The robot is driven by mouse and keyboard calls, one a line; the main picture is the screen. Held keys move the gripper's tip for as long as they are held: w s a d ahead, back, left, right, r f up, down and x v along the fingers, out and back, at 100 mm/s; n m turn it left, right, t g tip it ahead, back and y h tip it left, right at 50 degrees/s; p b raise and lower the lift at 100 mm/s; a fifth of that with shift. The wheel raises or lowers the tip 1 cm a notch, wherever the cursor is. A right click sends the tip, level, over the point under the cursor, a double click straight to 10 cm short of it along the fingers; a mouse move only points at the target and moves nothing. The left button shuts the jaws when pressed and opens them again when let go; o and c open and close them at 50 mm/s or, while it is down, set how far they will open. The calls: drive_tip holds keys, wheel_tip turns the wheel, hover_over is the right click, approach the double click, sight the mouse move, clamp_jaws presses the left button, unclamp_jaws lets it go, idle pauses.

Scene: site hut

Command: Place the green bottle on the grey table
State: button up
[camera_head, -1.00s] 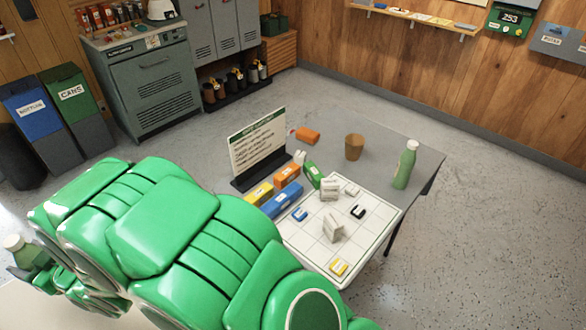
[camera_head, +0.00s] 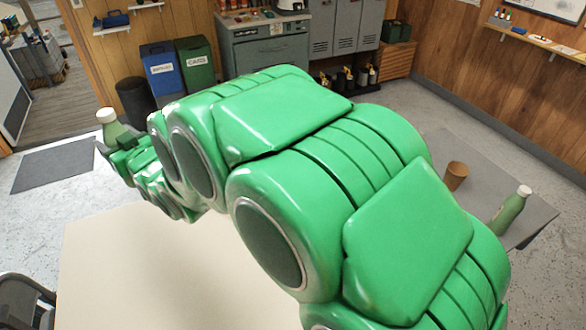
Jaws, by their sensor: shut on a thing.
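A green bottle (camera_head: 114,128) with a white cap is held upright in my gripper (camera_head: 112,149) at the left of the view. The gripper is shut on it, and the fingers are small and partly hidden by my own wrist. The bottle appears in the air, past the far left corner of a pale table. The grey table (camera_head: 486,178) is at the right, partly hidden behind my green arm. A second green bottle (camera_head: 511,209) with a white cap stands on it near its right side.
A brown cup (camera_head: 455,175) stands on the grey table, left of the second bottle. The pale tabletop (camera_head: 200,270) below my arm looks bare where visible. Blue (camera_head: 162,80) and green (camera_head: 196,66) bins stand behind. A chair (camera_head: 25,300) is at lower left.

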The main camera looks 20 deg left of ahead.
drive_tip(key=w+d+m+t+h, duration=0.2)
drive_tip(key=w+d+t, duration=0.1)
drive_tip(key=w+d, duration=0.9)
drive_tip(key=w+d+m+t+h, duration=0.1)
drive_tip(key=w+d+m+t, duration=0.15)
drive_tip(key=w+d, duration=0.9)
drive_tip(key=w+d+m+t+h, duration=0.4)
drive_tip(key=w+d+h, duration=0.1)
drive_tip(key=w+d, duration=1.6)
drive_tip(key=w+d+m+t+h, duration=0.1)
drive_tip(key=d+m+h, duration=0.3)
drive_tip(key=d, duration=2)
drive_tip(key=w+d+m+t+h, duration=0.15)
drive_tip(key=d+h, duration=0.35)
drive_tip(key=d, duration=1.9)
wheel_tip(320, 180, down, 28)
drive_tip(key=shift+s+a+r, duration=0.15)
drive_tip(key=shift+s+a, duration=0.05)
drive_tip(key=shift+a, duration=0.1)
